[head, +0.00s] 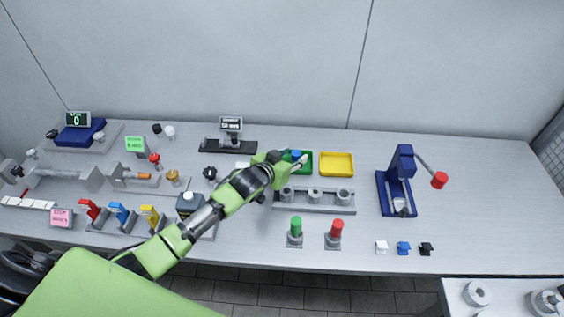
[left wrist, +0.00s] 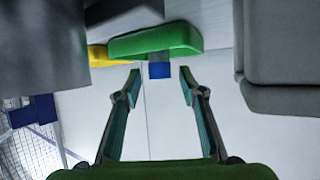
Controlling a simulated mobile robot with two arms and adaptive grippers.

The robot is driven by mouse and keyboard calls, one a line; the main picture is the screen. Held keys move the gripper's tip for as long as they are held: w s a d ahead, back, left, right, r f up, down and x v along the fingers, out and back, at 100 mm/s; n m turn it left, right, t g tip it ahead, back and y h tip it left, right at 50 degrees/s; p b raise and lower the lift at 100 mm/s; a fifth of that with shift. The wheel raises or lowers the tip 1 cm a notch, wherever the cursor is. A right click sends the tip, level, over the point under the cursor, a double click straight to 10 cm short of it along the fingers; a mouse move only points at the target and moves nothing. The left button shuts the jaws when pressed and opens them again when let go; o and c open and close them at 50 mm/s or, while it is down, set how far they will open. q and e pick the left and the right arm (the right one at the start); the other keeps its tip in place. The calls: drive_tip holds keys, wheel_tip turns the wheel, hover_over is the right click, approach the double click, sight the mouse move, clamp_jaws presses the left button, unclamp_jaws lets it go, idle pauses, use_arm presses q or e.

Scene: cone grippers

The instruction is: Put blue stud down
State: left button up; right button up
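The blue stud (head: 297,154) is at the green tray (head: 308,169) in the head view, close to the tip of my left gripper (head: 299,161). In the left wrist view the blue stud (left wrist: 160,70) shows against the edge of the green tray (left wrist: 155,41). It lies between the left gripper's two fingertips (left wrist: 159,75), with a gap on each side. The left gripper is open and does not grip the stud. How the stud's lower part rests is hidden by the tray's wall. My right gripper is in neither view.
A yellow tray (head: 337,175) stands right of the green one. A grey block with several round sockets (head: 315,206) is just in front. A blue press-like device (head: 398,180) is further right.

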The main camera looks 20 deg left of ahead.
use_arm(q)
drive_tip(key=v, duration=1.1)
drive_tip(key=shift+b, duration=0.4)
